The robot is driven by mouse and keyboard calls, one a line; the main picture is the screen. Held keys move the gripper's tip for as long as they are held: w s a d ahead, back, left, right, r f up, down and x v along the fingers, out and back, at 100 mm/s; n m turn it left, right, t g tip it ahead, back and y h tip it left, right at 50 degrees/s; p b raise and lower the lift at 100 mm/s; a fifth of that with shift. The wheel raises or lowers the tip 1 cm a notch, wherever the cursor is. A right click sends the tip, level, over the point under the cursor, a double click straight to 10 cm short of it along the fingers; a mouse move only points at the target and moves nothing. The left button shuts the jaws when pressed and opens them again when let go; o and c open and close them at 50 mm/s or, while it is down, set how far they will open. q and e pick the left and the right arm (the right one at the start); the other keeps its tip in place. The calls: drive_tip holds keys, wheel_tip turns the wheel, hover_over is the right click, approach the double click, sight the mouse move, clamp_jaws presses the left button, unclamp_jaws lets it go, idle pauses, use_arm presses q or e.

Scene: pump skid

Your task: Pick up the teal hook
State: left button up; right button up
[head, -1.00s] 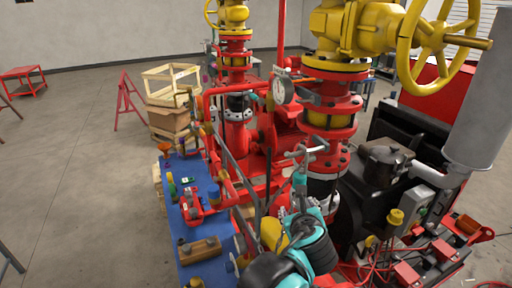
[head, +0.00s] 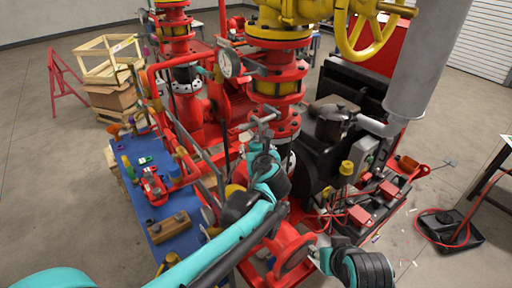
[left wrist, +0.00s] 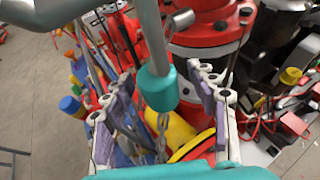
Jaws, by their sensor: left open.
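The teal hook (left wrist: 157,90) shows in the left wrist view as a teal sleeve on a grey rod, with a grey cross-piece near its top. A chain shows just below the sleeve. My left gripper (left wrist: 160,78) is open, with its pale purple and white fingers on either side of the teal sleeve and visible gaps to both sides. In the head view the left gripper (head: 260,152) is by the red pump column, and the grey cross-piece stands above it. At the bottom of that view is a black ribbed part of my right arm, with the right gripper (head: 319,255) small and unclear.
The red pump column (head: 281,105) stands close behind the left gripper. A pressure gauge (head: 228,63) and red pipes are nearby. A blue bench (head: 170,250) with small parts lies to the left. Dark machinery and red cables stand to the right.

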use_arm(q)
drive_tip(key=shift+s, duration=0.1)
drive_tip(key=shift+c, duration=1.2)
clamp_jaws()
drive_tip(key=shift+r, duration=0.1)
